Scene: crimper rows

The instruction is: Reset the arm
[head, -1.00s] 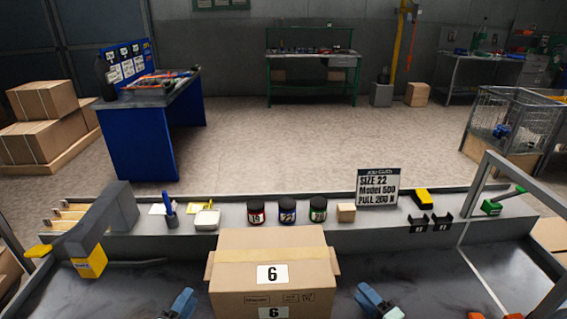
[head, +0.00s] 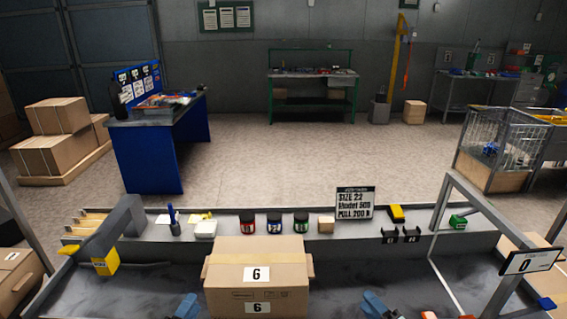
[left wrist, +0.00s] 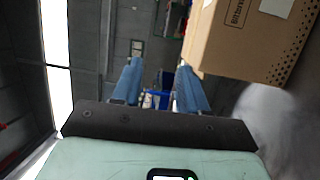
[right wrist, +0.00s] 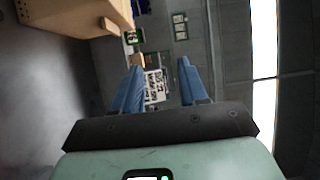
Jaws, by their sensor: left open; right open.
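My left gripper (head: 186,306) shows at the bottom edge of the head view, left of the cardboard box marked 6 (head: 256,249). In the left wrist view its two blue fingers (left wrist: 158,85) are apart with nothing between them. My right gripper (head: 374,304) shows at the bottom edge, right of the box. In the right wrist view its blue fingers (right wrist: 158,88) are also apart and empty. The box stands closed on the bench between the two grippers. Part of it also shows in the left wrist view (left wrist: 235,40) and in the right wrist view (right wrist: 75,14).
A grey press with a yellow part (head: 106,262) stands at left. A metal frame (head: 478,205) rises at right.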

